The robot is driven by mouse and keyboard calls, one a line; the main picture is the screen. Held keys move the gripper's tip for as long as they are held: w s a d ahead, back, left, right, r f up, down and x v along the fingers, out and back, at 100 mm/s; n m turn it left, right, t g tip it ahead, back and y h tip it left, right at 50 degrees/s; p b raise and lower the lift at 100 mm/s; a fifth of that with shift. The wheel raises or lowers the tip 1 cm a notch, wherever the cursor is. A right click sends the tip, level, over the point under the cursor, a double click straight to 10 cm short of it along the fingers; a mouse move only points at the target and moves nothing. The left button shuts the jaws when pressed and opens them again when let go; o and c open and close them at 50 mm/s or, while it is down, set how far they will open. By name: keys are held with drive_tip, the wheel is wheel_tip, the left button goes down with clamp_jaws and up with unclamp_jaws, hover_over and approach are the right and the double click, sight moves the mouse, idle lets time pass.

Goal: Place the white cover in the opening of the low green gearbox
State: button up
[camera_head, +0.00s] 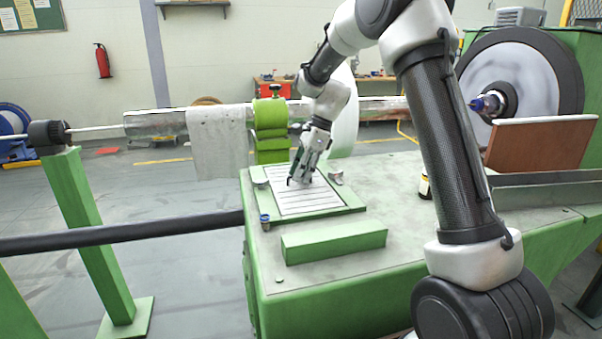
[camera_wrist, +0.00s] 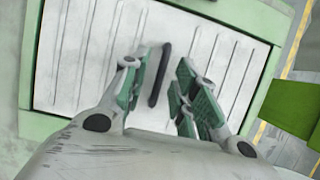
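The white cover (camera_head: 311,200) is a ribbed plate with a dark bar handle (camera_wrist: 160,76). It lies within the green frame (camera_head: 352,203) on top of the low green gearbox (camera_head: 262,275). The wrist view shows the ribbed cover (camera_wrist: 82,52) with the green frame along its edges; I cannot tell whether it sits flush. My gripper (camera_head: 299,184) is low over the cover. In the wrist view my gripper (camera_wrist: 162,66) is open, with one finger on each side of the handle and gaps between. My gripper hides the cover's near edge in the wrist view.
A green block (camera_head: 334,243) lies in front of the frame. A small blue-topped can (camera_head: 265,221) stands at the left edge. A brown panel (camera_head: 538,144) stands at the right. A green post (camera_head: 270,130) and a horizontal bar are behind. The grey top right of the frame is mostly clear.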

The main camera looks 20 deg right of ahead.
drive_tip(key=v, duration=1.1)
drive_tip(key=s+d+r+n+t+h, duration=0.1)
drive_tip(key=s+d+r+n, duration=0.3)
drive_tip(key=s, duration=0.4)
drive_tip(key=s+d+f+n+t+h, duration=0.1)
drive_tip(key=s+d+n, duration=0.2)
drive_tip(key=s+n, duration=0.4)
drive_tip(key=s+d+f+n+t+h, duration=0.2)
drive_tip(key=s+n, duration=0.5)
drive_tip(key=s, duration=1.4)
drive_tip(key=shift+d, duration=0.6)
drive_tip(key=shift+a, duration=0.1)
